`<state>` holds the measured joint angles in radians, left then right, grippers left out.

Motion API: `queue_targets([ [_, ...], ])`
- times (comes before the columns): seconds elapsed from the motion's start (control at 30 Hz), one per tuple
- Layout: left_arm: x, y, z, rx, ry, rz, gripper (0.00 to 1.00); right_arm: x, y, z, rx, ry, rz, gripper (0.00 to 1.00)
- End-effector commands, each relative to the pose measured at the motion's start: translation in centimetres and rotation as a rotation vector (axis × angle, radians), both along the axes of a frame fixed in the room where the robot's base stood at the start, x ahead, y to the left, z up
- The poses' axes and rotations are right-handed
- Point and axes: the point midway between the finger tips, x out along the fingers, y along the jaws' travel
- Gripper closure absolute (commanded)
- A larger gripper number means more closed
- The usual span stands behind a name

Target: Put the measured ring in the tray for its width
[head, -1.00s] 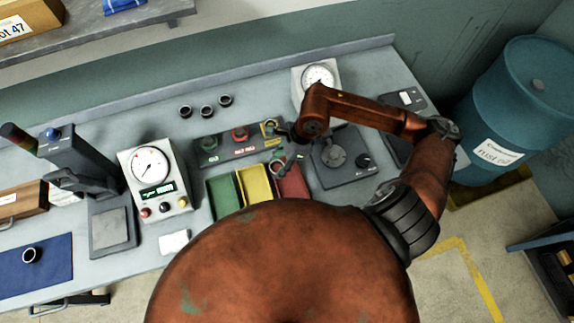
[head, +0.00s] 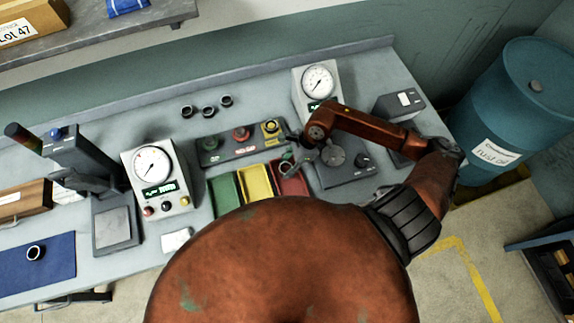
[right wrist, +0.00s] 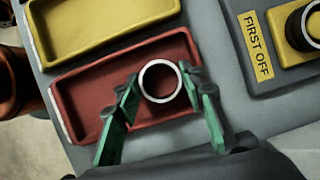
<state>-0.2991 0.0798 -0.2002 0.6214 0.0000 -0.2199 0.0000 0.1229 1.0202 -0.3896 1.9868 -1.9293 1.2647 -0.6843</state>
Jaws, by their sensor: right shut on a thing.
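My right gripper (head: 287,164) is over the red tray (head: 296,187), at its far end. In the right wrist view its green fingers (right wrist: 163,90) are shut on a dark ring with a bright rim (right wrist: 160,101). The ring overlaps the red tray (right wrist: 80,95) in that view; I cannot tell whether it touches the tray floor. The yellow tray (head: 257,182) and green tray (head: 226,192) lie side by side to the left of the red one. My left gripper is not in view.
A control panel (head: 222,158) with coloured buttons lies just behind the trays. Two dial gauges (head: 152,160) (head: 317,78) stand on the bench. Several rings (head: 208,111) sit at the back, and one ring (head: 34,253) lies on the blue mat (head: 55,272).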

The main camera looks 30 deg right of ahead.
Motion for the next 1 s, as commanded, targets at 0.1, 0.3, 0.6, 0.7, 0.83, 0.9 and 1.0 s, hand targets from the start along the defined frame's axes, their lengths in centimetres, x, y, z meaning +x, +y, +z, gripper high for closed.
queue_targets([
  [0.1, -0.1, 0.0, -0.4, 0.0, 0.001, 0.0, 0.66, 0.0, 0.0, -0.3, 0.0, 0.0, 0.001, 0.94],
  [0.3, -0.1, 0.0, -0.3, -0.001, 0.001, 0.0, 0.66, 0.0, 0.0, -0.2, 0.0, 0.0, 0.0, 0.56],
  [0.6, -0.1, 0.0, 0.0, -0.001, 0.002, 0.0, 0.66, 0.0, -0.1, 0.4, -0.002, -0.002, 0.0, 0.56],
  [0.7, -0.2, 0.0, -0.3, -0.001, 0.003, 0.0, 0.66, -0.1, -0.7, 1.5, -0.003, -0.003, 0.002, 0.56],
  [0.83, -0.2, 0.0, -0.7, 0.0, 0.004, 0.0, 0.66, -0.5, -1.7, 4.0, -0.005, -0.003, 0.0, 0.56],
  [0.9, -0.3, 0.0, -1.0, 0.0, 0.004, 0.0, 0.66, -0.7, -2.3, 5.4, -0.006, -0.004, 0.0, 0.56],
  [1.0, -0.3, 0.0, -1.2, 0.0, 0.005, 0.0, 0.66, -1.0, -3.0, 7.3, -0.005, -0.002, 0.001, 0.56],
])
